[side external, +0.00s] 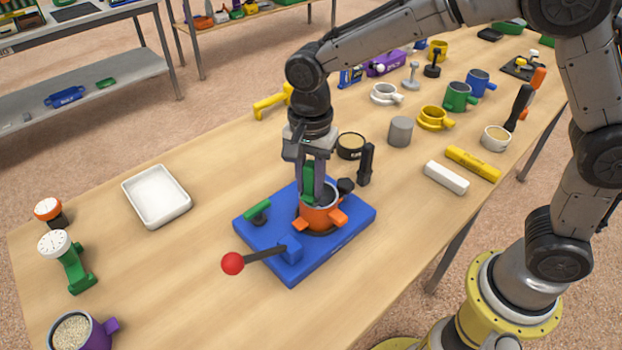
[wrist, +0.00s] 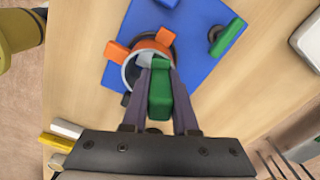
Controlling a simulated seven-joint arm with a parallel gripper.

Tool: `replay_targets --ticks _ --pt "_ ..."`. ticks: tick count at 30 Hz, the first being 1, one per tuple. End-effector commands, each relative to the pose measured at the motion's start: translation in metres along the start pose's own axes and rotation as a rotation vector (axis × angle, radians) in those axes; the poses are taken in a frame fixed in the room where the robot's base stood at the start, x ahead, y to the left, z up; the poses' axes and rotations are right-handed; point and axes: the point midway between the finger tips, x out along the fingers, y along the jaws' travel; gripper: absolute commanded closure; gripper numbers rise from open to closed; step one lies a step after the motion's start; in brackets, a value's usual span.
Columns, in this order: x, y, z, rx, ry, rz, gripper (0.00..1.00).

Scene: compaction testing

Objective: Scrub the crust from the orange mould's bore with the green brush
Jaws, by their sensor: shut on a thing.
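The orange mould (side external: 322,218) stands upright on the blue base plate (side external: 356,222), with its open bore facing up. My gripper (side external: 313,180) points down over the mould and is shut on the green brush (side external: 308,182). In the wrist view the brush's green handle (wrist: 160,95) sits between the fingers, and the mould (wrist: 118,52) lies just beyond it, partly covered. The brush's lower end is at the bore opening; I cannot tell how deep it reaches. The crust is not clearly visible.
The base plate has a green handle (side external: 257,210) and a lever with a red knob (side external: 232,263). A black-handled tool (side external: 366,165) and a dark-topped round tin (side external: 351,146) stand close behind the mould. A white tray (side external: 157,196) is at left. Clear table lies between tray and plate.

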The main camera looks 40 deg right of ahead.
Motion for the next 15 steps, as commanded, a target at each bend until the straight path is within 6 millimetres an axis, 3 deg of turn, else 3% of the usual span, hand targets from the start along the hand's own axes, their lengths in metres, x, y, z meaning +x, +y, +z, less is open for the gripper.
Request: replay_targets --ticks 15 --pt "-0.007 0.014 0.001 0.000 -0.001 0.001 1.00"
